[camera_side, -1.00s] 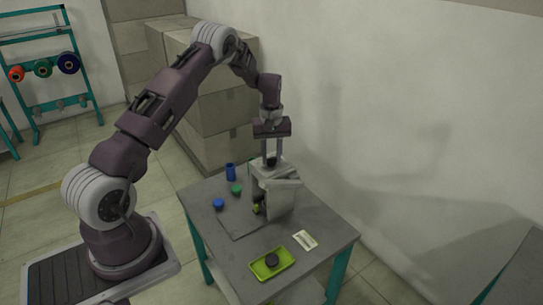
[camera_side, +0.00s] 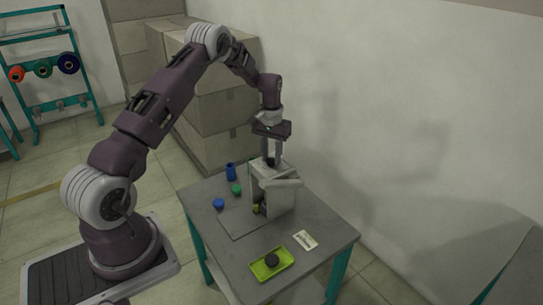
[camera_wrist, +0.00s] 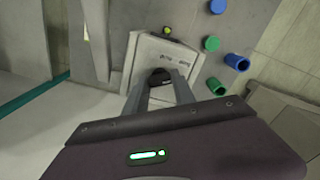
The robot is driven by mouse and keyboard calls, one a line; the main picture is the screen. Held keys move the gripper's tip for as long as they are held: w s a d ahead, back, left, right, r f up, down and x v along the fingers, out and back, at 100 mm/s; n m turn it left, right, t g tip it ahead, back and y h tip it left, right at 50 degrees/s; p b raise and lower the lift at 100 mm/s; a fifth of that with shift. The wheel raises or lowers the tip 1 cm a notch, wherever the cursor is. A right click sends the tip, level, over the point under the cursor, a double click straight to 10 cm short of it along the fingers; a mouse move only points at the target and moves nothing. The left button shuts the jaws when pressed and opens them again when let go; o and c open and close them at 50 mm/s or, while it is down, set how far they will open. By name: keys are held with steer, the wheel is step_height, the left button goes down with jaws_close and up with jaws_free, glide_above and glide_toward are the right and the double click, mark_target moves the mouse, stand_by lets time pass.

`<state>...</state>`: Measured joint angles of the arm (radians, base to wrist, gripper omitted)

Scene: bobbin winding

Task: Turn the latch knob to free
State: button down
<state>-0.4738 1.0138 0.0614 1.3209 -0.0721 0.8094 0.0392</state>
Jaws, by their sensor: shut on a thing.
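My gripper (camera_side: 271,160) points down at the top of the grey winding machine (camera_side: 282,199) on the table. Its fingers are shut on the dark latch knob, which shows in the wrist view (camera_wrist: 160,74) between the two fingertips. In the wrist view the knob sits on the machine's light grey top plate (camera_wrist: 172,51), with small dark marks beside it. The fingers hide the knob's sides, and the side view barely shows it.
On the table (camera_side: 318,228) stand a blue cylinder (camera_side: 230,171), a green piece (camera_side: 236,189) and a blue piece (camera_side: 218,204). A lime tray (camera_side: 260,275) holding a dark round piece (camera_side: 271,259) and a pale card (camera_side: 305,240) lie at the front.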

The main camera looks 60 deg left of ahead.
mark_target(272, 158)
steer(key=shift+r, duration=0.1)
stand_by(0.3)
steer(key=c, duration=1)
jaws_free()
steer(key=shift+c, duration=0.2)
step_height(272, 158, up, 7)
steer(key=s+d+r+m+t, duration=0.1)
steer(key=s+d+r, duration=0.3)
steer(key=d+r, duration=0.4)
steer(key=s+d+r+m+t, duration=0.1)
steer(key=s+d+r, duration=0.35)
steer(key=r, duration=0.55)
steer(key=s+d+m+t, duration=0.1)
steer(key=s+d, duration=0.3)
steer(key=s, duration=0.3)
steer(key=s+d+r+m+t, duration=0.1)
steer(key=s+d, duration=0.3)
steer(key=s, duration=0.4)
steer(key=s+d+m+t, duration=0.1)
steer(key=s+d+m, duration=0.1)
steer(key=s+d, duration=0.2)
steer(key=s, duration=0.3)
steer(key=shift+s+r+t, duration=0.3)
steer(key=shift+r, duration=0.05)
